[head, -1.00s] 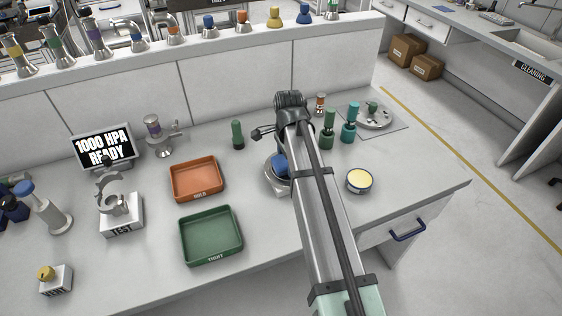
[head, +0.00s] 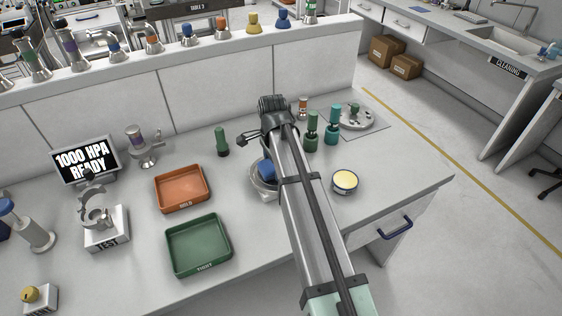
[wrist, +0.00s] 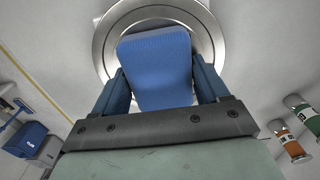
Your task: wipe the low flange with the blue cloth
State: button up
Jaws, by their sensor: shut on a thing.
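My gripper (wrist: 160,84) is shut on the blue cloth (wrist: 157,62), a folded pad between its two blue fingers in the wrist view. A round, low metal flange (wrist: 106,40) lies directly behind the cloth there; the cloth covers its middle. I cannot tell whether cloth and flange touch. In the head view the metal flange (head: 259,191) shows just left of my arm, with blue (head: 266,172) over it that may be cloth or finger. My arm hides the rest of the flange and most of the gripper.
A round tin (head: 345,182) stands right of my arm. Green bottles (head: 312,131) stand beyond it, near a metal plate (head: 356,117). An orange tray (head: 158,202) and green tray (head: 172,256) lie to the left. A test stand (head: 106,237) is farther left.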

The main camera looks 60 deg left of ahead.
aim_at(262, 168)
jog(key=shift+s, duration=2)
jog(key=shift+r, duration=4.1)
